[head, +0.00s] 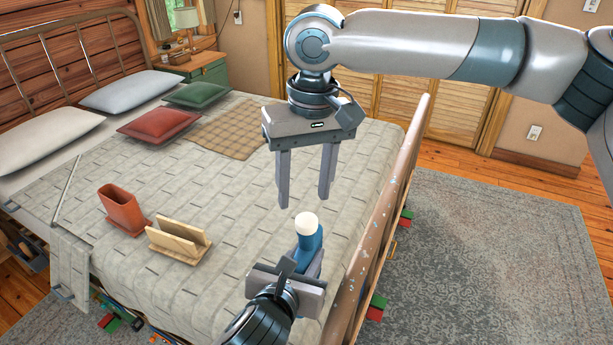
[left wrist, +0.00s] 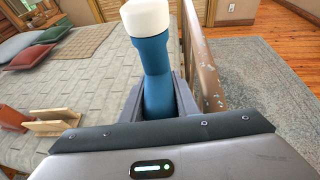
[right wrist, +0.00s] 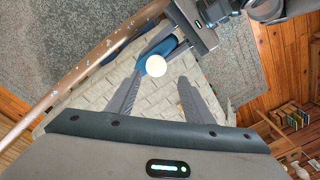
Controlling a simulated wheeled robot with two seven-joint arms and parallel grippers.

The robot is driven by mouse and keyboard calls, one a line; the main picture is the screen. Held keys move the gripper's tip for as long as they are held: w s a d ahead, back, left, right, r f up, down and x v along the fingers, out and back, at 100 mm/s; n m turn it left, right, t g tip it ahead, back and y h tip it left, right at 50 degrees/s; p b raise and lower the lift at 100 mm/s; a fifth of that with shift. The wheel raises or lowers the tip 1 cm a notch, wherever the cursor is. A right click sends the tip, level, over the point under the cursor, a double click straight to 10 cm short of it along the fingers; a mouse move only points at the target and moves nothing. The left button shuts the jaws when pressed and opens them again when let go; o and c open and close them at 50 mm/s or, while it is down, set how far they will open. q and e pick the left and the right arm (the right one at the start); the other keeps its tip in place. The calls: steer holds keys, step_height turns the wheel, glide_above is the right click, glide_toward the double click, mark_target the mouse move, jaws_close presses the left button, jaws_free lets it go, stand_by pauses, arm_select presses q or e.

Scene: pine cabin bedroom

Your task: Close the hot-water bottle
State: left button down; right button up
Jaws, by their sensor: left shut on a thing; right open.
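The hot-water bottle (head: 307,240) is blue with a white cap (head: 306,221) on top of its neck. My left gripper (head: 305,262) is shut on the bottle and holds it roughly upright above the bed's foot end. The left wrist view shows the blue neck (left wrist: 154,62) rising from between the fingers with the white cap (left wrist: 146,17) on it. I cannot tell how tightly the cap sits. My right gripper (head: 304,203) is open and empty, pointing down just above the cap. In the right wrist view, the cap (right wrist: 156,66) shows beyond and between the open fingers.
A terracotta holder (head: 122,209) and a pale wooden holder (head: 178,240) stand on the bedspread to the left. Pillows and a folded plaid blanket (head: 228,133) lie farther back.

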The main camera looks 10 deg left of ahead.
steer(key=n, duration=0.3)
steer(key=shift+r, duration=0.1)
steer(key=n, duration=0.4)
steer(key=shift+r+n, duration=0.15)
steer(key=shift+n, duration=0.15)
steer(key=n, duration=0.7)
steer(key=shift+r+n, duration=0.2)
steer(key=shift+n, duration=0.1)
steer(key=n, duration=0.4)
steer(key=shift+r+h, duration=0.15)
steer(key=shift+h, duration=0.15)
steer(key=n, duration=0.3)
steer(key=shift+n, duration=0.3)
steer(key=n, duration=0.4)
steer(key=shift+d+r, duration=0.1)
steer(key=shift+r, duration=0.1)
steer(key=n, duration=0.4)
steer(key=shift+w+r, duration=0.1)
